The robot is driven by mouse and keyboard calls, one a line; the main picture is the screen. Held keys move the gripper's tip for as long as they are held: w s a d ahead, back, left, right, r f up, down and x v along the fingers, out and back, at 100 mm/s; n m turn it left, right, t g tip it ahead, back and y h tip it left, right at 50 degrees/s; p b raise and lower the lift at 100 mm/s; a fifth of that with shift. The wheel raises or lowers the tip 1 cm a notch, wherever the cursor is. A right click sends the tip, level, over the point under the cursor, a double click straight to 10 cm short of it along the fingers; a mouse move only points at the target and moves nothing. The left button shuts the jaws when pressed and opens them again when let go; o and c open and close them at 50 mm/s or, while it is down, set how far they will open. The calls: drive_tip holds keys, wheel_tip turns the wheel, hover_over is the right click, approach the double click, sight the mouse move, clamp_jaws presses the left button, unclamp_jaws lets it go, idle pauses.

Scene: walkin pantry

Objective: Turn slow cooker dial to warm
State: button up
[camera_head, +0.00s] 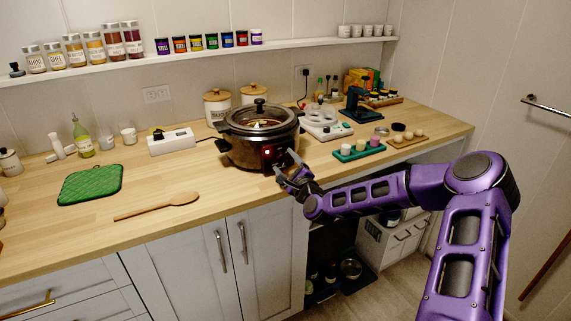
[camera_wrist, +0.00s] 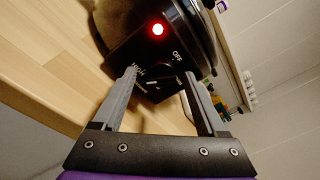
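The slow cooker (camera_head: 258,137) stands on the wooden counter, dark with a lid on top. Its front panel (camera_wrist: 146,47) has a lit red light (camera_wrist: 157,29) and the labels OFF and HIGH. The dark dial (camera_wrist: 163,86) is below the light, between my fingers in the wrist view; its pointer is too unclear to read, and no WARM label can be made out. My gripper (camera_head: 287,168) is at the cooker's front. In the wrist view my gripper (camera_wrist: 160,74) has its fingers spread, one on either side of the dial; contact is not clear.
A white power strip (camera_head: 171,141) lies left of the cooker. A wooden spoon (camera_head: 157,206) and a green pot holder (camera_head: 90,184) lie at the left front. A teal tray (camera_head: 358,151) with cups is at right. The counter between spoon and cooker is clear.

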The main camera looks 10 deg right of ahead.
clamp_jaws()
drive_tip(key=shift+f+b, duration=0.15)
drive_tip(key=shift+b, duration=0.2)
